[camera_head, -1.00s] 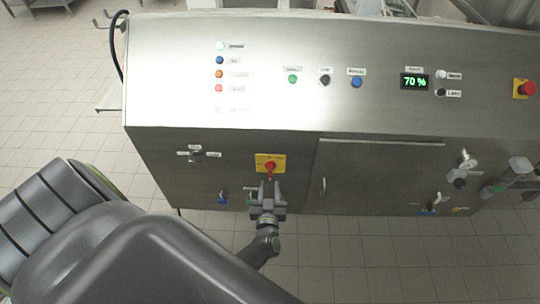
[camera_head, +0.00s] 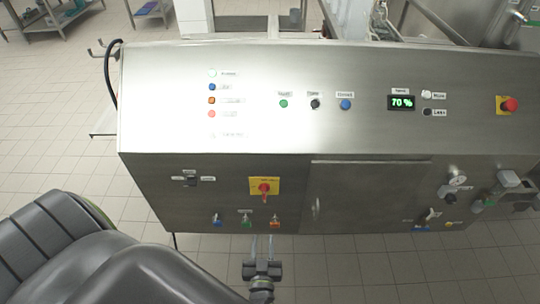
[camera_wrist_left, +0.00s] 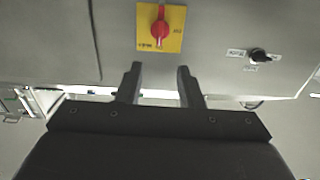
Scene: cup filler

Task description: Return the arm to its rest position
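My left gripper (camera_head: 263,246) is below the front panel of the steel machine (camera_head: 230,215) in the head view. In the left wrist view its two fingers (camera_wrist_left: 157,85) stand apart with nothing between them. The red rotary switch (camera_head: 264,187) on its yellow plate sits on the front panel above the gripper, apart from it. It also shows in the left wrist view (camera_wrist_left: 161,27), just beyond the fingertips. My right gripper is in neither view.
Small blue, green and orange controls (camera_head: 246,219) sit along the panel's lower edge, close to the gripper. A black selector (camera_head: 193,181) is to the left. A door with a handle (camera_head: 316,208) is to the right. Tiled floor (camera_head: 350,270) is clear below.

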